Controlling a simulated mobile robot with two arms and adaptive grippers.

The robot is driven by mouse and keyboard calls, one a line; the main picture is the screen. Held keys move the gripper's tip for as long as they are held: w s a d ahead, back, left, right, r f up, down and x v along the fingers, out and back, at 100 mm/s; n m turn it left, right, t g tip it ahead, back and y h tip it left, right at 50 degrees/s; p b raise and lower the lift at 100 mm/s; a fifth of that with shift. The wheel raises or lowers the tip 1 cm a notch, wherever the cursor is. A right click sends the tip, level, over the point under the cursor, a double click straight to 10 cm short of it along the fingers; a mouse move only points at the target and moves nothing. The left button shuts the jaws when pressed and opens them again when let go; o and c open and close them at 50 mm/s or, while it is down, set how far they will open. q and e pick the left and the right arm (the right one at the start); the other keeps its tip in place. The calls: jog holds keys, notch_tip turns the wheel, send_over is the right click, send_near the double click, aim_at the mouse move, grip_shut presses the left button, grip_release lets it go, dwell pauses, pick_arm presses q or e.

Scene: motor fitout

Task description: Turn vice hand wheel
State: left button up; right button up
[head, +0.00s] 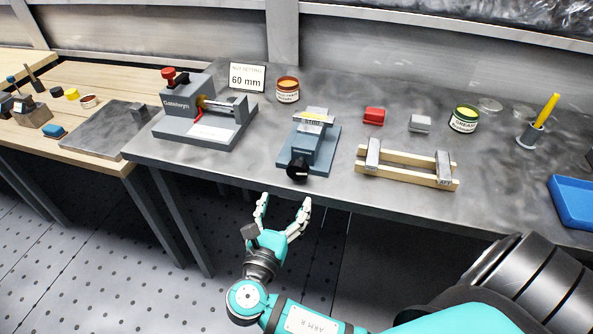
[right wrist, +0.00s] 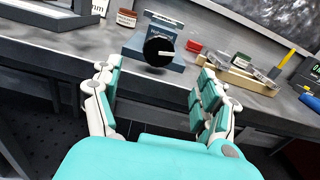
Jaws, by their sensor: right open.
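The vice (head: 313,137) is a grey-blue block on a blue base near the front edge of the grey bench. Its black hand wheel (head: 298,170) faces me at the bench edge. In the right wrist view the hand wheel (right wrist: 159,51) shows as a black disc with a pale handle, ahead of the fingers. My right gripper (head: 284,203) is open and empty, in front of and below the wheel, apart from it. Its fingers (right wrist: 155,85) also show spread in the right wrist view. My left gripper is not in view.
A grey machine (head: 188,104) and a "60 mm" sign (head: 246,77) stand to the left. Wooden rails with metal blocks (head: 405,178) lie to the right. Red (head: 374,116) and grey (head: 420,123) blocks lie behind them. Free space lies before the bench edge.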

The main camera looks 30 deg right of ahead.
aim_at(296, 173)
jog(key=p+x, duration=0.1)
jog(key=x, duration=0.8)
jog(key=shift+w+d, duration=0.15)
jog(key=shift+w, duration=0.2)
jog(key=shift+w+d, duration=0.3)
jog(key=shift+d, duration=0.15)
jog(key=c, duration=1.2)
jog(key=shift+r+p, duration=0.15)
jog(key=shift+p, duration=0.55)
jog(key=n+p, duration=0.5)
jog(key=p, duration=0.3)
jog(key=shift+r+p, duration=0.15)
jog(key=shift+p, duration=0.15)
jog(key=shift+w+n+p, duration=0.1)
jog(key=shift+n+p, duration=0.7)
jog(key=shift+p, duration=0.15)
pick_arm(q)
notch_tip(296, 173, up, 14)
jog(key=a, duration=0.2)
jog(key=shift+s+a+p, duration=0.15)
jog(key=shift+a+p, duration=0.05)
jog(key=shift+p, duration=0.2)
pick_arm(e)
jog(key=shift+f+n, duration=0.25)
jog(key=shift+n, duration=0.15)
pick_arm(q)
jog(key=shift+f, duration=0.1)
